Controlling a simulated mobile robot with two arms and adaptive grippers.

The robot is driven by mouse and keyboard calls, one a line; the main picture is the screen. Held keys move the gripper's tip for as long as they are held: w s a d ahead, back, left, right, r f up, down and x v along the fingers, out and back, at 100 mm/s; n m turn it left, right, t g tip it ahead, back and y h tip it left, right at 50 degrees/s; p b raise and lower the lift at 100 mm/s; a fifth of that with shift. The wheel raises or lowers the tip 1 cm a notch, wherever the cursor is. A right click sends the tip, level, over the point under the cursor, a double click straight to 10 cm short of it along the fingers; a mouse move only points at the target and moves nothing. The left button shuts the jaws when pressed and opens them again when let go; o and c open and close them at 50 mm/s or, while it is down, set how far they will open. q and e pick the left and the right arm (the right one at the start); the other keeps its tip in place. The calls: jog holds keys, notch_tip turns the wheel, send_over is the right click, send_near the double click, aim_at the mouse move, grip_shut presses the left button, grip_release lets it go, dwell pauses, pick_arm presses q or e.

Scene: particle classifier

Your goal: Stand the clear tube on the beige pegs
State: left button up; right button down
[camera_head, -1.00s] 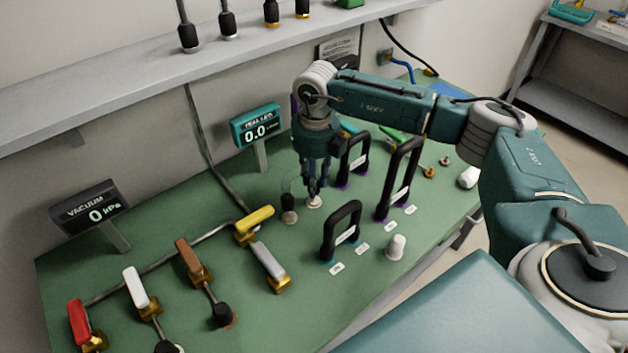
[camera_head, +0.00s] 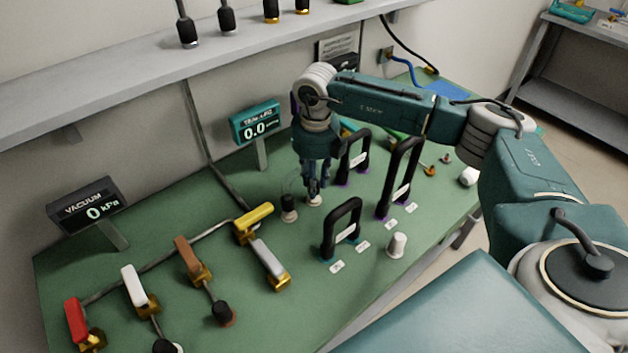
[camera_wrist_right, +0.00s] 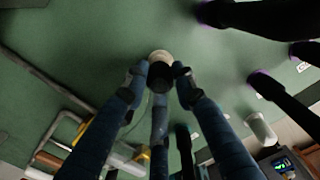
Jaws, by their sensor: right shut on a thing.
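The clear tube (camera_head: 284,186) is a faint see-through arch in the head view, with a dark end at its left foot. That dark end (camera_head: 289,203) stands at a pale peg on the green bench. A second beige peg (camera_head: 315,201) shows just under my right gripper (camera_head: 313,188). The gripper points down and is shut on the tube's right side, partly hiding it. In the right wrist view my fingers (camera_wrist_right: 160,78) close around a dark end, with the beige peg (camera_wrist_right: 159,54) just beyond it. Whether the ends are fully seated cannot be told. My left gripper is out of view.
Black arch handles (camera_head: 342,228) stand close to the right of the gripper, taller ones behind. A white knob (camera_head: 397,245) is at the front. Coloured valve levers (camera_head: 254,222) on pipes lie left. A teal display (camera_head: 256,124) stands behind.

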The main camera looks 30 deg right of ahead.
jog(key=shift+f+b, duration=0.8)
jog(key=shift+f, duration=0.4)
jog(key=c, duration=1.3)
grip_release()
jog(key=shift+r, duration=0.1)
jog(key=shift+c, duration=0.2)
notch_tip(320, 180, up, 12)
jog(key=shift+s, duration=0.1)
